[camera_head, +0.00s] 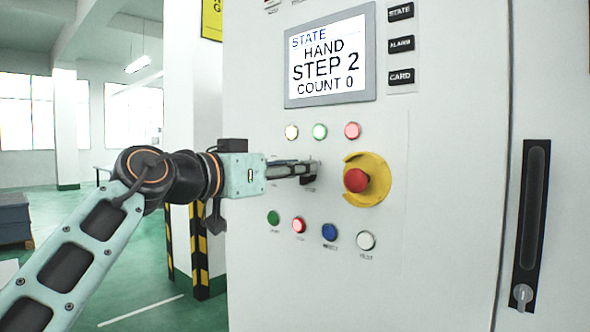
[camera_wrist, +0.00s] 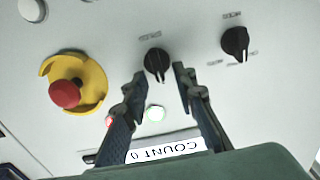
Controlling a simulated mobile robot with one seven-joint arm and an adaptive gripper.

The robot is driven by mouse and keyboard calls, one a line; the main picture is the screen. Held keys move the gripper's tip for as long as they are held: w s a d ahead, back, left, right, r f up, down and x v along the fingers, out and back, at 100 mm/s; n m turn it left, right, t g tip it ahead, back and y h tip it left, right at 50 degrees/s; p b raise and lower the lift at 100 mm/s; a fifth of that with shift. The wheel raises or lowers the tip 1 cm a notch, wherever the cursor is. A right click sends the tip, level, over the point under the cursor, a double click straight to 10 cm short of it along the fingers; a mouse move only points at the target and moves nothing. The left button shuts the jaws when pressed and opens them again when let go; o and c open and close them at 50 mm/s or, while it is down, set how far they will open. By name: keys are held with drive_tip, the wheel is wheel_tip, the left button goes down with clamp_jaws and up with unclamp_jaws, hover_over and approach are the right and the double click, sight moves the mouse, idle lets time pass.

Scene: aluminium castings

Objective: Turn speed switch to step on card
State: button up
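Two black rotary knobs sit on the white cabinet panel. In the wrist view, one knob (camera_wrist: 157,63) is nearer the emergency stop and the other knob (camera_wrist: 235,42) is farther right. Their labels are too small to read, so I cannot tell which is the speed switch. My gripper (camera_wrist: 158,80) is open, its fingertips on either side of the nearer knob's near edge; contact cannot be told. In the head view, my gripper (camera_head: 310,170) is at the panel left of the emergency stop and largely hides the knobs. The screen (camera_head: 328,60) reads STATE, HAND, STEP 2, COUNT 0.
The red emergency stop (camera_head: 356,180) on its yellow collar protrudes right of my gripper. Lamps (camera_head: 320,131) sit above it and coloured buttons (camera_head: 298,225) below. A STATE, ALARM and CARD label column (camera_head: 401,45) is beside the screen. A black door handle (camera_head: 531,215) is far right.

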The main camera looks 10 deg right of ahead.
drive_tip(key=shift+c, duration=0.4)
clamp_jaws()
drive_tip(key=shift+n, duration=0.3)
drive_tip(key=shift+w+a+f+n+p, duration=0.1)
drive_tip(key=shift+w+n+p, duration=0.1)
drive_tip(key=shift+n, duration=1.15)
drive_tip(key=shift+w+a+f+n+p, duration=0.1)
drive_tip(key=shift+a+n+p, duration=0.1)
drive_tip(key=shift+n, duration=1.2)
drive_tip(key=shift+w+a+f+n+p, duration=0.1)
drive_tip(key=shift+w+n+p, duration=0.1)
drive_tip(key=shift+n, duration=1.15)
drive_tip(key=shift+o, duration=0.4)
unclamp_jaws()
